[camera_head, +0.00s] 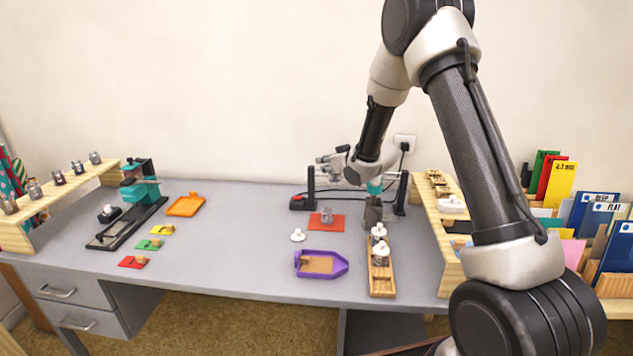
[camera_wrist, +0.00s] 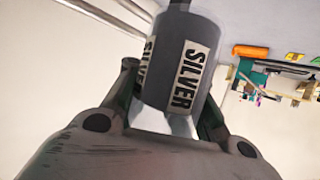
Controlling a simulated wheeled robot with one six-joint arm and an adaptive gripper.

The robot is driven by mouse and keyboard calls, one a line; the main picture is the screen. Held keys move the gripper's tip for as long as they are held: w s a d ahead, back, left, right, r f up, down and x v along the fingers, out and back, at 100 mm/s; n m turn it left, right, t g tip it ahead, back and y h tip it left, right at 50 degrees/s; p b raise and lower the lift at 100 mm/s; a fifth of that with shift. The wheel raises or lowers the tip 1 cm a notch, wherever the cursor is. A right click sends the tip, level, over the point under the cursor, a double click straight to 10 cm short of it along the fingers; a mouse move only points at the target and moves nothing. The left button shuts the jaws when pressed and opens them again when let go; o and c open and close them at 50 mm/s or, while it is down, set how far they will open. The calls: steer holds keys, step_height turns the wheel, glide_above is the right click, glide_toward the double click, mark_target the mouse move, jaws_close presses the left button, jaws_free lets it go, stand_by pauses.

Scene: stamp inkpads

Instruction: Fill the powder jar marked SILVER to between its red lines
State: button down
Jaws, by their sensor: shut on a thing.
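A grey cylindrical canister with a white label reading SILVER (camera_wrist: 168,75) is between my fingers in the wrist view. In the head view this grey canister (camera_head: 372,214) is below my gripper (camera_head: 374,192), above or beside the back end of a wooden tray. My gripper is shut on it. A small open-looking glass jar (camera_head: 327,214) stands on an orange-red mat (camera_head: 325,224) left of the canister. Its marking and red lines are too small to read. A white knobbed lid (camera_head: 298,235) lies on the desk left of the mat.
The wooden tray (camera_head: 381,286) holds white-lidded jars (camera_head: 380,252). A purple tray (camera_head: 320,264) lies left of it. A dark frame (camera_head: 311,186) stands behind the mat. A wooden rack (camera_head: 427,225) is to the right.

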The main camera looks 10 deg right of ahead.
step_height(320, 180, down, 9)
steer(key=n, duration=0.8)
steer(key=shift+w+g+h, duration=0.3)
steer(key=shift+w+h, duration=0.1)
steer(key=shift+w, duration=0.05)
steer(key=shift+d+n, duration=0.1)
steer(key=shift+n, duration=0.3)
steer(key=shift+w+d+f+n+t+h, duration=0.15)
steer(key=shift+d+f+n+t+h, duration=0.2)
steer(key=shift+n+h, duration=0.35)
steer(key=shift+w+d+f+n+t+h, duration=0.1)
steer(key=shift+d+f+n+t+h, duration=0.1)
steer(key=shift+f+n+t+h, duration=0.35)
stand_by(1.9)
stand_by(0.4)
steer(key=shift+n+h, duration=0.25)
steer(key=shift+w+d+f+n+t+h, duration=0.15)
steer(key=shift+f+n+t+h, duration=0.3)
steer(key=shift+n, duration=0.25)
stand_by(1.4)
